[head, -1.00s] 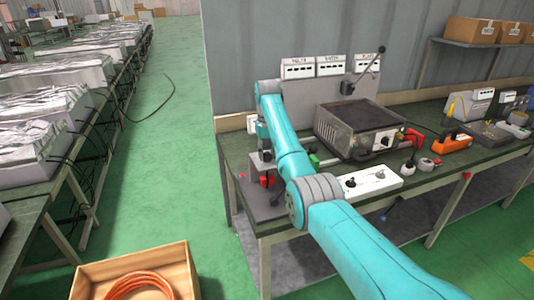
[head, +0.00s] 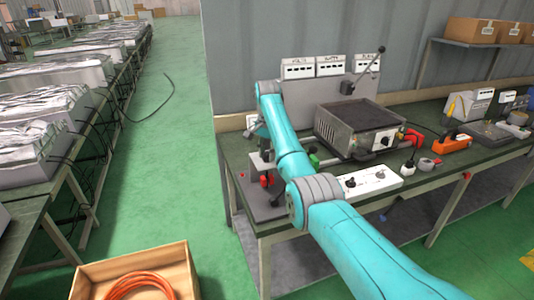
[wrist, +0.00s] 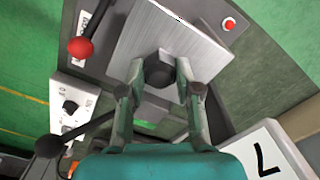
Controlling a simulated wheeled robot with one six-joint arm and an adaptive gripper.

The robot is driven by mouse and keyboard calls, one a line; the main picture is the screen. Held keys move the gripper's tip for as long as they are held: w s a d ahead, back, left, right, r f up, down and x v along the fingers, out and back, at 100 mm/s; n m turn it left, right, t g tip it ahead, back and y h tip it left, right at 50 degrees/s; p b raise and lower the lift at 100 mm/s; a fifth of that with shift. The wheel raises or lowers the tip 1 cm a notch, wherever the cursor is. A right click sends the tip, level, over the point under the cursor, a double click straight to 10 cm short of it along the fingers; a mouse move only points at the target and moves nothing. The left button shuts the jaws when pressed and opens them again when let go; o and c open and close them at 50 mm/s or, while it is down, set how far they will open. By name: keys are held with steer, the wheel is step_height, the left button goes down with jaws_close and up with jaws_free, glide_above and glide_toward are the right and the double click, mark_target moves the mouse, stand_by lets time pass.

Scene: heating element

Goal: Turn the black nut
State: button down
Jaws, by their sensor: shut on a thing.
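The black nut (wrist: 159,72) shows in the wrist view, in front of a bright metal block (wrist: 185,42). My gripper (wrist: 161,78) has one finger on each side of the nut and is shut on it. In the head view my gripper (head: 257,133) is at the left end of the bench, partly hidden by my teal arm. The nut cannot be made out there.
A red-knobbed lever (wrist: 80,47) and a red button (wrist: 229,24) are near the metal block. A white switch box (head: 366,183) and a dark-topped heater unit (head: 358,125) stand on the green bench to the right. A wooden crate (head: 185,270) stands on the floor.

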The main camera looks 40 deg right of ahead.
mark_target(266, 155)
steer(key=m, duration=0.6)
steer(key=shift+m, duration=0.3)
stand_by(0.4)
steer(key=c, duration=0.8)
jaws_free()
steer(key=shift+r, duration=0.1)
step_height(266, 155, up, 7)
steer(key=shift+w+r, duration=0.1)
steer(key=shift+r, duration=0.05)
steer(key=shift+a, duration=0.1)
